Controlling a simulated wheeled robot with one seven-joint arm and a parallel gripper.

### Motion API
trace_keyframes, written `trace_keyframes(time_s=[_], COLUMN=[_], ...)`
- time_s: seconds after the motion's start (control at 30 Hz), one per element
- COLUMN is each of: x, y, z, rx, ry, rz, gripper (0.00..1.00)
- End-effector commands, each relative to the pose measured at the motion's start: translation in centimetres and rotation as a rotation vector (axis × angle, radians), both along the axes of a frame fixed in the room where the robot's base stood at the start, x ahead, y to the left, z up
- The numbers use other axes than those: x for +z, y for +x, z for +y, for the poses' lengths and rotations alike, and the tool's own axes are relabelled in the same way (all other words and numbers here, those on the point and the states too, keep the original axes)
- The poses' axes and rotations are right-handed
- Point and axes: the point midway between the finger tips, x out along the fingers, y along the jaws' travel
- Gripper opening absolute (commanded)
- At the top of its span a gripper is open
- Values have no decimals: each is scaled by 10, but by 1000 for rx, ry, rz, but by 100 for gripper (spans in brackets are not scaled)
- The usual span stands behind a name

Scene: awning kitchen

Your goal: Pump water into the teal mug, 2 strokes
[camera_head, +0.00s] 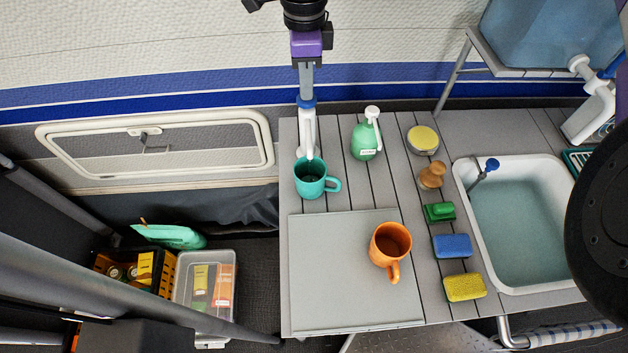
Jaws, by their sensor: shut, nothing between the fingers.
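The teal mug (311,186) stands upright on the slatted counter with its handle to the right. A white pump (307,128) with a blue top stands at the counter's back left, its spout end over the mug's back rim. My gripper (306,91) comes down from the top of the view, shut and empty. Its fingertips are at the pump's blue top; I cannot tell whether they touch it. The inside of the mug is dark, and I cannot make out a water level. The pump's lower part is partly hidden behind its spout.
An orange mug (381,250) stands on a grey board (330,305). A yellow-topped tin (423,139), a wooden-handled brush (431,176) and several sponges line the sink (520,281). A white-and-blue dispenser (590,112) is far right.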

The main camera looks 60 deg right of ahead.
Motion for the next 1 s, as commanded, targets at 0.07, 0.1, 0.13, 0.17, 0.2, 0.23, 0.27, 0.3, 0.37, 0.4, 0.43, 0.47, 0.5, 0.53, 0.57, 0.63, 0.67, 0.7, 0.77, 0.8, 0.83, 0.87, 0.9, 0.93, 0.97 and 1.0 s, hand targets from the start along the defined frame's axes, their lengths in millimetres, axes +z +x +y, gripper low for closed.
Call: trace_keyframes(time_s=[0.07, 0.1, 0.13, 0.17, 0.2, 0.23, 0.27, 0.3, 0.37, 0.4, 0.43, 0.47, 0.5, 0.53, 0.57, 0.63, 0.67, 0.7, 0.77, 0.8, 0.83, 0.87, 0.9, 0.93, 0.97, 1.0], x=[-1, -1, -1, -1, -1, -1, -1, 0, 2, 4, 6, 7, 10, 11, 13, 17, 19, 21, 24, 27, 28, 30, 32, 34, 35, 38], y=[0, 0, 0, -1, -1, -1, -1, -1, -1, -1, -1, -1, -1, -1, -1, -1, -1, -1, -1, -1, -1, 0, 0, 0, 0, 0], z=[0, 0, 0, 0, 0, 0, 0, 0, 0, 0, 0, 0, 0, 0, 0, 0, 0, 0, 0, 0, 0, 0, 0, 0, 0, 0], rx=[0, 0, 0, 0, 0, 0, 0, 0, 0, 0, 0, 0, 0, 0, 0, 0, 0, 0, 0, 0, 0, 0, 0, 0, 0, 0], ry=[0, 0, 0, 0, 1, 0, 0, 0, 0, 0, 0, 0, 0, 0, 0, -1, -1, -1, 0, 0, 0, 0, 0, 1, 1, 1], rz=[1, 1, 1, 1, 2, 1, 1, 1, 1, 1, 1, 1, 2, 2, 2, 2, 2, 2, 2, 1, 1, 1, 1, 1, 1, 1], gripper=[0, 0, 0, 0, 0, 0, 0, 0, 0, 0, 0, 0, 0, 0, 0, 0, 0, 0, 0, 0, 0, 0, 0, 0, 0, 0])
